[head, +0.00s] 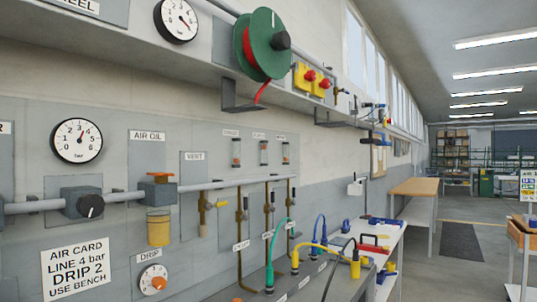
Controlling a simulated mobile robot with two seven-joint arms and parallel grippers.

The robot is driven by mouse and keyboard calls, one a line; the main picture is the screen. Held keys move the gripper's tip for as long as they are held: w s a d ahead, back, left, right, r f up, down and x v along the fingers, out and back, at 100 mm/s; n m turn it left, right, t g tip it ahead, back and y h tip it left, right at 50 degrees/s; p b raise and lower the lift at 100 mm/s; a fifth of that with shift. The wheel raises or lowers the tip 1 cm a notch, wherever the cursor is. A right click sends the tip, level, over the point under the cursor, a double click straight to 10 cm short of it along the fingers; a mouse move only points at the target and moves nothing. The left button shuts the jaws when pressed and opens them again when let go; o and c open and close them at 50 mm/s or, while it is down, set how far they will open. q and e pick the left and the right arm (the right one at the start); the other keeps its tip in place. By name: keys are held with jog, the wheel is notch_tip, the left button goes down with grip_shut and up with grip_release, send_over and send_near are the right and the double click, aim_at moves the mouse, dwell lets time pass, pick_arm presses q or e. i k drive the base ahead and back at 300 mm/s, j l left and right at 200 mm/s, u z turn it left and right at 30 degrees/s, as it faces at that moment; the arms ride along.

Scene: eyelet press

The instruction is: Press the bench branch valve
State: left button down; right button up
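Neither of my grippers is in view. A grey air pipe (225,185) runs along the wall panel. Three brass branch drops with valves hang below it: a left one (239,215), a middle one (266,208) and a right one (289,195). Small labels sit by them (240,245), too small to read surely, so I cannot tell which is the bench branch. A white card (75,270) reads "AIR CARD LINE 4 bar DRIP 2 USE BENCH". A round gauge (78,141) and a black-knobbed regulator (83,203) are at the left.
An air oil unit (158,190) with a yellow bowl and a vent valve (204,205) are left of the drops. Green, blue and yellow hoses (270,253) rise before the panel. A hose reel (263,45) hangs above. The aisle floor (475,275) at the right looks clear.

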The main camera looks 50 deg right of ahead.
aim_at(273, 209)
jog(key=z, duration=1.3)
